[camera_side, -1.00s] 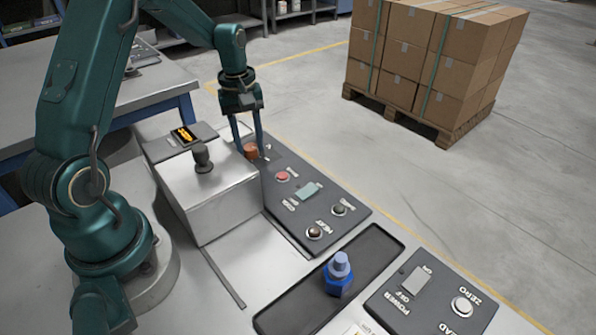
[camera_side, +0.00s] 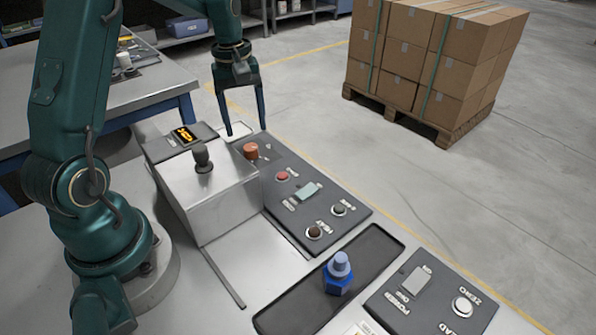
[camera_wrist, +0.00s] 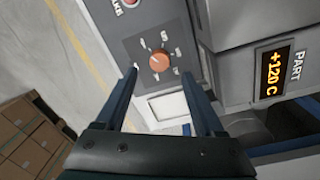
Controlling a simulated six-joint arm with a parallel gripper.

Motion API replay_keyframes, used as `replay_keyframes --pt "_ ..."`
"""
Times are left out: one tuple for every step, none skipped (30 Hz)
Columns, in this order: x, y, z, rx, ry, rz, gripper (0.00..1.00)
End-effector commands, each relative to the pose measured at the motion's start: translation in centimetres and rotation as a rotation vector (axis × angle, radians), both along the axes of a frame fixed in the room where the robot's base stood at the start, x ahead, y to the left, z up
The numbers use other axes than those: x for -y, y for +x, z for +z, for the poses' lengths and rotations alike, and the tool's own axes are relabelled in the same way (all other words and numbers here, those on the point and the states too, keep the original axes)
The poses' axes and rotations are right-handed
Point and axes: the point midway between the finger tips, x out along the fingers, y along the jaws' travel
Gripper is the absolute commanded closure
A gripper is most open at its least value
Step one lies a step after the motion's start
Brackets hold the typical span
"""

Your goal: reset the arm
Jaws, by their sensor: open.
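My gripper (camera_side: 246,133) is open and empty, its two dark blue fingers spread and pointing down above the far end of the button panel. It is up and to the left of the orange-brown knob (camera_side: 250,151) in the side view and apart from it. In the wrist view the knob (camera_wrist: 159,61) sits on a dark dial plate with marks around it, beyond the open fingers (camera_wrist: 162,88). My green arm stands at the left of the side view.
A metal box with a black knob (camera_side: 202,157) stands beside the panel (camera_side: 329,226). A display (camera_wrist: 274,73) reads +120 C. A blue bottle-like part (camera_side: 338,277) stands in a dark tray (camera_side: 377,247). Cartons (camera_side: 428,55) on a pallet stand behind on open floor.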

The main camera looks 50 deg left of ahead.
Motion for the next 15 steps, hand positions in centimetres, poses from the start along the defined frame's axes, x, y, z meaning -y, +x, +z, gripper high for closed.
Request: replay_keyframes --pt "0.0 0.0 0.0 0.0 0.0 0.0 0.29" --pt "0.0 0.0 0.0 0.0 0.0 0.0 0.29" --pt "0.0 0.0 0.0 0.0 0.0 0.0 0.29" --pt "0.0 0.0 0.0 0.0 0.0 0.0 0.29" --pt "0.0 0.0 0.0 0.0 0.0 -0.002 0.29" --pt "0.2 0.1 0.1 0.003 0.001 -0.008 0.29" --pt "0.4 0.3 0.4 0.012 0.006 -0.015 0.29" --pt "0.6 0.5 0.8 0.024 0.013 -0.024 0.29" --pt "1.0 0.8 1.6 0.045 0.024 -0.039 0.29" --pt "1.4 1.0 2.3 0.061 0.034 -0.052 0.29" --pt "1.9 1.1 3.1 0.079 0.043 -0.068 0.29" --pt "2.7 1.0 4.1 0.102 0.054 -0.091 0.29" --pt "3.4 0.9 5.0 0.122 0.064 -0.112 0.29" --pt "4.1 0.7 5.8 0.141 0.074 -0.137 0.29" --pt "5.2 0.4 6.8 0.166 0.087 -0.174 0.29"
